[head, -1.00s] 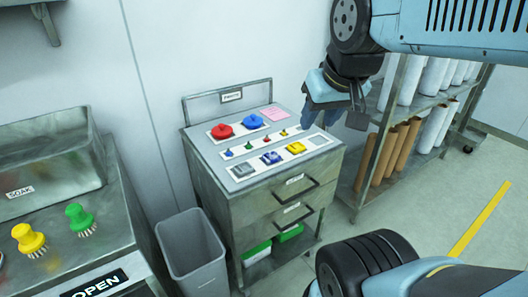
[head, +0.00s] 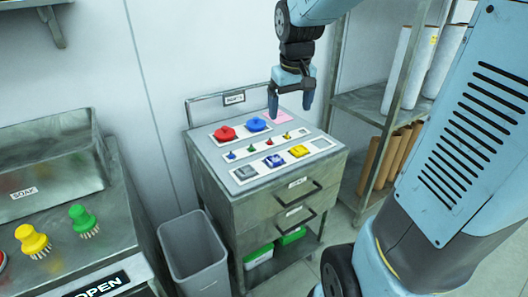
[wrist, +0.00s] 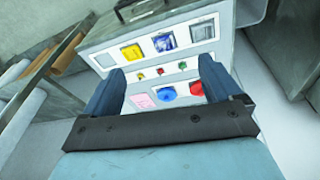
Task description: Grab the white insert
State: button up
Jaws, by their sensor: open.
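A row of square inserts lies in a white strip along the front of the cart top (head: 213,158). My gripper (head: 290,108) is open and empty, pointing down above the back right of the cart, apart from the inserts. Its two fingers (wrist: 160,78) also show in the wrist view.
A big red knob (head: 225,133) and blue knob (head: 257,124) stand at the back of the cart, with a pink note (head: 283,117) and several small pegs in the middle row. A grey bin (head: 192,255) is left of the cart. A shelf of rolls (head: 385,100) is at right.

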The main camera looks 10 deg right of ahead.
jog(key=w+f+n+g, duration=0.1)
jog(key=w+f+g, duration=0.2)
jog(key=w+f, duration=0.85)
send_over(276, 162)
jog(key=w, duration=0.2)
jog(key=shift+y, duration=0.3)
jog(key=f, duration=0.7)
jog(key=shift+s+f, duration=0.2)
jog(key=shift+s, duration=0.05)
jog(key=shift+s+d+f, duration=0.1)
jog(key=shift+f, duration=1.4)
jog(key=shift+s+d+f, duration=0.1)
jog(key=shift+f, duration=1.4)
jog(key=c, duration=1.1)
jog(key=shift+r, duration=0.15)
